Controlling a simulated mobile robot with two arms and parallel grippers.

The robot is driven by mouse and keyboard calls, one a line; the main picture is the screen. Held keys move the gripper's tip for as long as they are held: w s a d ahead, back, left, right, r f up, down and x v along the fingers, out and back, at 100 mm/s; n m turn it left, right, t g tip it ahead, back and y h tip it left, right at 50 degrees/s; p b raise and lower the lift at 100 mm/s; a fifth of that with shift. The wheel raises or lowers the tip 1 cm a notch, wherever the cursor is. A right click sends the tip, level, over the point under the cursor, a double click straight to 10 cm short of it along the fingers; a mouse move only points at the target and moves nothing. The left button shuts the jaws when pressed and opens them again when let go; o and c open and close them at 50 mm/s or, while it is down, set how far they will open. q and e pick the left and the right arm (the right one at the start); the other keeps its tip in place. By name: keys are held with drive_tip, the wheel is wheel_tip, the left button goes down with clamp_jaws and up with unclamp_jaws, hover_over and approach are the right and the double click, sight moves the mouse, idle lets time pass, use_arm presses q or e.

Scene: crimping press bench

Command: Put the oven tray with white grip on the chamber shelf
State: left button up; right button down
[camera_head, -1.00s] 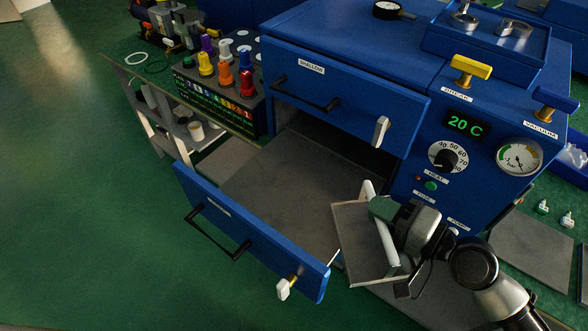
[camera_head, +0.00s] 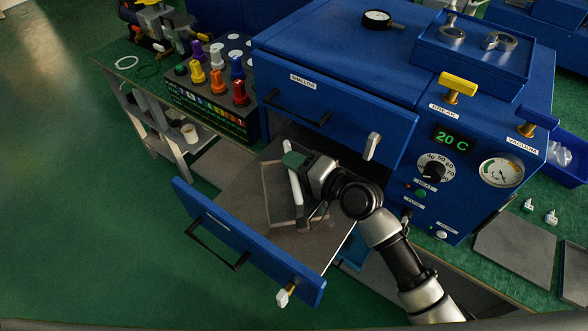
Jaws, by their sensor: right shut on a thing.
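The oven tray (camera_head: 279,192) is a flat grey plate with a raised rim and a white grip bar (camera_head: 294,184). My right gripper (camera_head: 294,163) is shut on the white grip. The tray is over the grey chamber shelf (camera_head: 236,185), the floor of the pulled-out lower drawer, near the chamber opening. I cannot tell whether the tray touches the shelf. The gripper and wrist hide part of the tray's right side. My left gripper is not in view.
The blue drawer front (camera_head: 245,243) is out at the front left. The upper door marked SHALLOW (camera_head: 330,105) is above the opening. A control panel (camera_head: 455,160) stands at the right. A rack of coloured knobs (camera_head: 215,90) is at the left. A loose grey plate (camera_head: 515,250) lies on the bench.

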wheel_tip(320, 180, down, 3)
drive_tip(key=shift+w+f+b, duration=0.1)
drive_tip(key=shift+b, duration=0.25)
drive_tip(key=shift+f, duration=0.15)
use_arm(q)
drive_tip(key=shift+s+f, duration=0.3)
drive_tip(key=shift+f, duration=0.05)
use_arm(e)
drive_tip(key=shift+f, duration=0.15)
drive_tip(key=c, duration=1.1)
unclamp_jaws()
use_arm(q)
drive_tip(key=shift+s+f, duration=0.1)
